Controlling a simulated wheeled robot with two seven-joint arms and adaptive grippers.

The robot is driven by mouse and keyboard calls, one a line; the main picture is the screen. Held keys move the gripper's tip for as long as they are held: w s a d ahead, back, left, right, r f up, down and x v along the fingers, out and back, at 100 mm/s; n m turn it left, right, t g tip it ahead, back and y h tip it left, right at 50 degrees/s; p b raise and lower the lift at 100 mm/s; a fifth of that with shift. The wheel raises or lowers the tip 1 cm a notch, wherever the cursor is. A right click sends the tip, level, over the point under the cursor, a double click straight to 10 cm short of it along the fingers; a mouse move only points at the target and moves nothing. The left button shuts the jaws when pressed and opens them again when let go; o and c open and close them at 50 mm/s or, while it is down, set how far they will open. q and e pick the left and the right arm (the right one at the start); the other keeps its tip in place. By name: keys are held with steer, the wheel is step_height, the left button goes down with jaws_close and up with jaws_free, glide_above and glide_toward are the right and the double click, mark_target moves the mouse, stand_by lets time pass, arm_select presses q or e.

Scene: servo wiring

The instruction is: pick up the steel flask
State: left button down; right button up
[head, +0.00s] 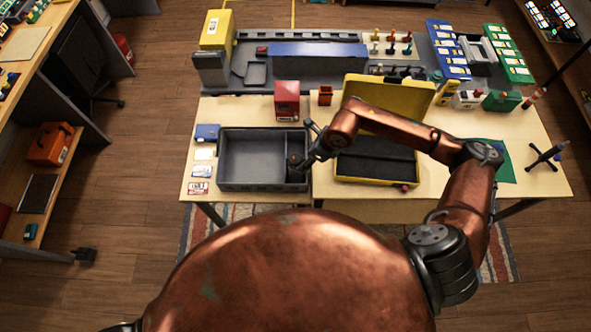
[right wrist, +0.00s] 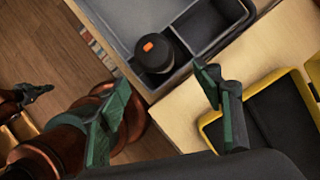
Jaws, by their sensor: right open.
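A dark round-topped thing with an orange mark, which I take for the flask (right wrist: 154,52), stands in a compartment of the grey tray (head: 250,187), by the tray's wall. Only its black top and upper side show in the right wrist view; no bare steel shows. In the head view it is mostly hidden by my right gripper (head: 303,161), which hangs over the tray's right part. In the right wrist view my right gripper (right wrist: 163,82) has its green fingers wide apart and empty, with the flask beyond the fingertips. A dark gripper, apparently my left one (right wrist: 36,92), shows small at the left.
An open yellow case (head: 375,183) with a dark lining stands right of the tray. A red box (head: 287,100) and an orange cup (head: 325,95) stand behind. Small cards lie left of the tray. A small dark stand (head: 546,156) is at the table's right end.

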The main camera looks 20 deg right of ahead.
mark_target(294, 177)
steer(key=p+x, duration=0.2)
steer(key=x, duration=0.9)
steer(key=shift+a, duration=0.15)
steer(key=shift+s, duration=0.1)
steer(key=shift+c, duration=0.6)
steer(key=c, duration=1.5)
steer(key=shift+r, duration=0.1)
